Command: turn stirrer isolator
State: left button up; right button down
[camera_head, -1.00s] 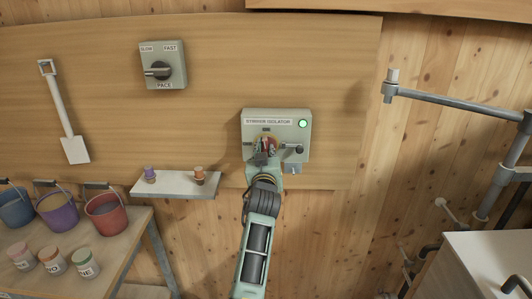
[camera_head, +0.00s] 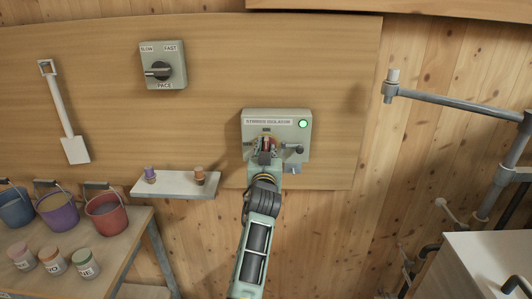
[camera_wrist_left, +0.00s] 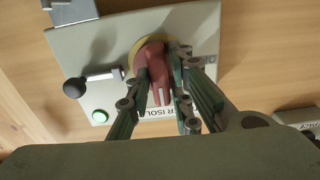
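The stirrer isolator (camera_head: 294,133) is a pale grey-green wall box with a label along its top, a lit green lamp and a red rotary handle. The handle (camera_wrist_left: 155,68) sits on a yellow disc and carries a white line that points toward the label side of the box. My left gripper (camera_head: 266,147) is at the handle. In the left wrist view its two fingers (camera_wrist_left: 160,83) stand apart on either side of the handle; firm contact is not clear. A dark ball-ended lever (camera_wrist_left: 76,87) sticks out beside the handle. My right gripper is not in view.
A pace switch box (camera_head: 163,65) hangs at the upper left. A small shelf (camera_head: 173,188) with two plugs is left of my arm. Buckets and jars stand on a bench (camera_head: 125,238) at lower left. Grey pipes (camera_head: 455,103) and a white cabinet (camera_head: 492,256) are at right.

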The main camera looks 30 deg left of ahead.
pick_arm(q)
jog(key=shift+o, duration=1.3)
jog(key=shift+f, duration=0.1)
notch_tip(320, 180, up, 10)
jog(key=shift+r, duration=0.1)
